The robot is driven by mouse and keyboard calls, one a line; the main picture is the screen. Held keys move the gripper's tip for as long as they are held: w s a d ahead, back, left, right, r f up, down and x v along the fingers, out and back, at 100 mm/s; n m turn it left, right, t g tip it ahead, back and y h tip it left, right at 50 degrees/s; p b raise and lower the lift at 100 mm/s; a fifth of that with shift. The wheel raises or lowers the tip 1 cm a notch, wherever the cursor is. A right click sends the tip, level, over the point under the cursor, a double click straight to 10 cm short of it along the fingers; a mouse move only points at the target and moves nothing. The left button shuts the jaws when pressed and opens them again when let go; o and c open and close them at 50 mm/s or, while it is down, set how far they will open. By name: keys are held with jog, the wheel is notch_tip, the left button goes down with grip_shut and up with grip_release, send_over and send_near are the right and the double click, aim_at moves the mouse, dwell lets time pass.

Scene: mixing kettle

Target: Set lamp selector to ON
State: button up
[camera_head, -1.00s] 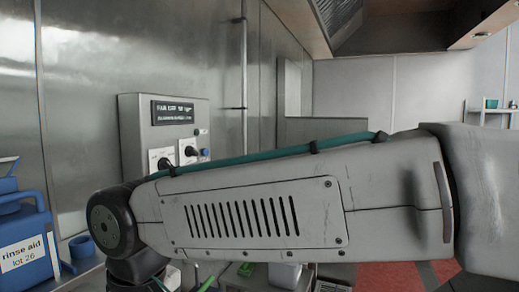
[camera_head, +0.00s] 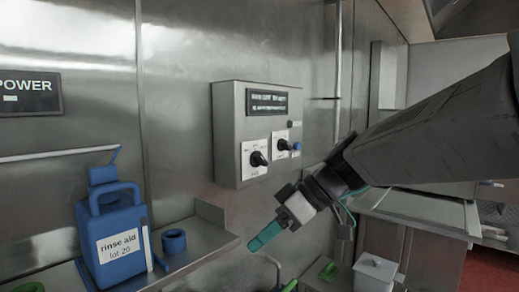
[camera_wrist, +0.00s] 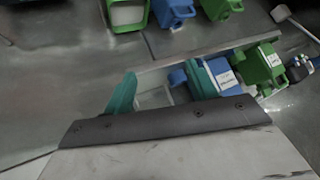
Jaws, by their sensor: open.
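A grey control box (camera_head: 230,135) is on the steel wall, right of centre in the head view. Its front has a dark sign (camera_head: 268,102) and two black knobs on white plates, a left knob (camera_head: 258,159) and a right knob (camera_head: 283,146). The labels are too small to read, so I cannot tell which is the lamp selector. My gripper (camera_head: 264,238) with teal fingers is below the box, apart from it, pointing down and left. In the wrist view my gripper (camera_wrist: 161,90) is open, its two teal fingers spread with nothing held between them.
A blue rinse aid jug (camera_head: 118,225) and a blue ring (camera_head: 174,241) stand on a steel shelf (camera_head: 212,243) at left. A vertical pipe (camera_head: 338,70) runs right of the box.

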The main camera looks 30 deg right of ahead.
jog(key=w+d+r+n+t+y, duration=0.1)
jog(key=w+d+r+n+t, duration=0.1)
jog(key=w+d+r+t, duration=0.4)
jog(key=n+t+h, duration=0.3)
jog(key=t, duration=0.3)
send_near(290, 146)
jog(key=shift+x, duration=4.2)
jog(key=shift+a, duration=0.1)
jog(key=shift+c, duration=0.4)
